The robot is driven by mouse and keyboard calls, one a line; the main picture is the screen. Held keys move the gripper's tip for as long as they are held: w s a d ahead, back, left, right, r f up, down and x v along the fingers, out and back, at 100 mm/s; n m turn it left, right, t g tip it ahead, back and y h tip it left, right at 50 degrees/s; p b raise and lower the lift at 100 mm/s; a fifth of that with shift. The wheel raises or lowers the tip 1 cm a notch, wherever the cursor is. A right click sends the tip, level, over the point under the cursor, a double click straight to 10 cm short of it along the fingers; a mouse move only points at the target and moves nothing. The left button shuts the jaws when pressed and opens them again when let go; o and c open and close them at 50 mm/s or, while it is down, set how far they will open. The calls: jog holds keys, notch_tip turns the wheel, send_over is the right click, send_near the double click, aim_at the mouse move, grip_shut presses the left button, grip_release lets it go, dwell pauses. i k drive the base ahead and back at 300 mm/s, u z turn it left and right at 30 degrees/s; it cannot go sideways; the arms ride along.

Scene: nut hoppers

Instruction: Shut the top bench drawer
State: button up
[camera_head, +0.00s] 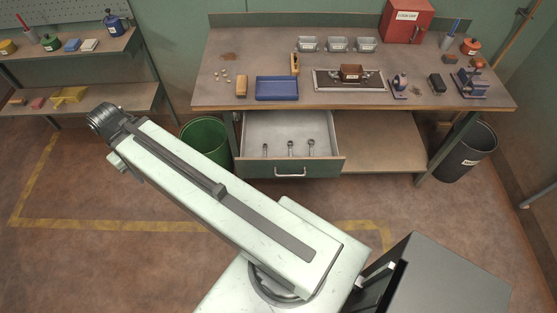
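The top bench drawer (250,168) is pulled out below the left half of the workbench (320,98). It has a green front with a pale bar handle (290,175). Its grey inside shows three small wrench-like tools (290,148) lying apart. My arm reaches from the bottom middle toward the upper left and ends in a dark ribbed joint (103,117), to the left of the drawer and apart from it. No gripper fingers show, so I cannot see their state.
A green bin (205,135) stands just left of the drawer, and a dark bin (468,152) stands right of the bench. A blue tray (277,88) lies on the bench above the drawer. Floor in front of the drawer is partly clear; a dark grey box-like shape (450,280) stands lower right.

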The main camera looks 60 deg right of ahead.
aim_at(274, 128)
jog(key=z, duration=0.05)
jog(key=k, duration=0.5)
jog(key=z, duration=1.1)
jog(key=i, duration=0.4)
jog(key=z, duration=0.15)
